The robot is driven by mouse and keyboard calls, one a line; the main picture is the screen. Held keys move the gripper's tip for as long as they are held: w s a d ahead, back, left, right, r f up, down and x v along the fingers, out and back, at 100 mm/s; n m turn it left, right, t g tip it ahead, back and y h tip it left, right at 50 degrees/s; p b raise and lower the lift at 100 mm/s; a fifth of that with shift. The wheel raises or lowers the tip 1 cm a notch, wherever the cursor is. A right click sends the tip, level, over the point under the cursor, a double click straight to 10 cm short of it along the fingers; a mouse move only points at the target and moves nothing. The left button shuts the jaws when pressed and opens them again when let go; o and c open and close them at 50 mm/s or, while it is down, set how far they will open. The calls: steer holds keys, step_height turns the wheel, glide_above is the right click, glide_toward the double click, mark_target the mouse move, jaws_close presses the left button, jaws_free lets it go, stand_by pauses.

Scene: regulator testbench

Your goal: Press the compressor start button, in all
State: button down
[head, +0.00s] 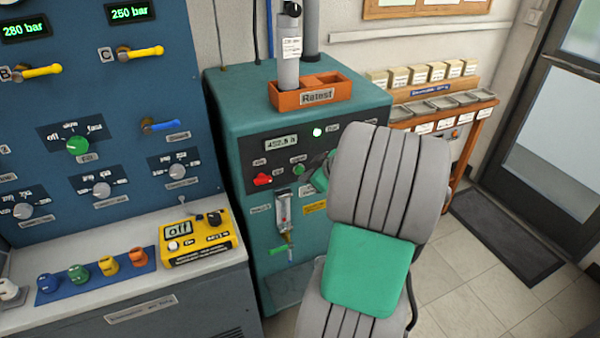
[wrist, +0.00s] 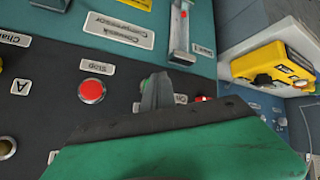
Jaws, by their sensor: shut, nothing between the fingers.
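The compressor (head: 350,100) is a teal cabinet with a dark control panel. The green start button (head: 298,170) shows on the panel in the head view, right of a red switch (head: 263,179). In the wrist view, which is turned upside down, a sliver of the start button (wrist: 144,85) shows behind my fingertips. My gripper (wrist: 158,88) is shut and empty, its tips in front of the button. I cannot tell whether they touch it. A red stop button (wrist: 92,91) sits beside it. In the head view my arm hides the panel's right part.
An orange tray (head: 345,91) marked "Retest" with a grey cylinder stands on the compressor. Below the panel hangs a flow tube (head: 283,210). A yellow meter (head: 195,240) reading "off" sits on the bench at left.

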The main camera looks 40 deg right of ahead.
steer(key=shift+s+a+b, duration=0.2)
steer(key=shift+s+a, duration=0.05)
steer(key=shift+s, duration=0.55)
steer(key=shift+s+a+b, duration=0.2)
steer(key=shift+s, duration=0.65)
steer(key=shift+s+a+b, duration=0.2)
steer(key=shift+s+a, duration=0.05)
steer(key=shift+s, duration=0.55)
